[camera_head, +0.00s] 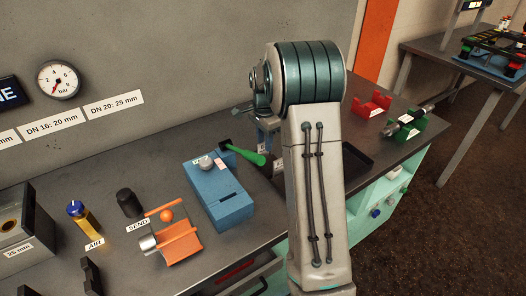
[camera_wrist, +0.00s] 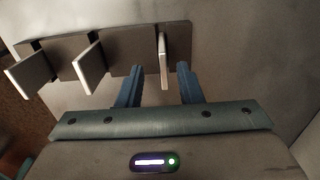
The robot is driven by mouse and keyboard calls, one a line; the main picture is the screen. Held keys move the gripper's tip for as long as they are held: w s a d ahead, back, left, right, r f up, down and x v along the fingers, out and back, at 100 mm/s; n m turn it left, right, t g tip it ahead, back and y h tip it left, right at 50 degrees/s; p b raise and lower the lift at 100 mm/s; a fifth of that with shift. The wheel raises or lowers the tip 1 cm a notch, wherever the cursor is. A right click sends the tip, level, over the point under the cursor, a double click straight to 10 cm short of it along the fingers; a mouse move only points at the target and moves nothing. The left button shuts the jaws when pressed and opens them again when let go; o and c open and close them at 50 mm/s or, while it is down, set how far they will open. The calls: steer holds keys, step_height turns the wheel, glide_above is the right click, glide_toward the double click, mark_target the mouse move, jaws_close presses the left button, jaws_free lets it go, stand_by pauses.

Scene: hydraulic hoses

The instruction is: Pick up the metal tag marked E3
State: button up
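In the wrist view, my gripper (camera_wrist: 160,68) is open, with its two blue fingers apart. A thin light metal plate (camera_wrist: 164,60) stands edge-on between the fingertips, with gaps visible on both sides. Two more light plates, a middle one (camera_wrist: 89,66) and a left one (camera_wrist: 32,75), stand out from a dark backing (camera_wrist: 125,57). No E3 marking is readable on any of them. In the head view my gripper (camera_head: 266,133) is low over the bench, partly hidden by my arm.
A blue box (camera_head: 222,200) and a green nozzle-like piece (camera_head: 246,154) stand left of my arm. An orange holder (camera_head: 179,243) is further left. A dark tray (camera_head: 356,164), a red bracket (camera_head: 374,105) and a green bracket (camera_head: 405,126) are to the right.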

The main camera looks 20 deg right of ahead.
mark_target(263, 143)
steer(key=shift+w+a+f, duration=0.1)
steer(key=shift+w+f, duration=0.05)
steer(key=shift+f, duration=1.8)
jaws_close()
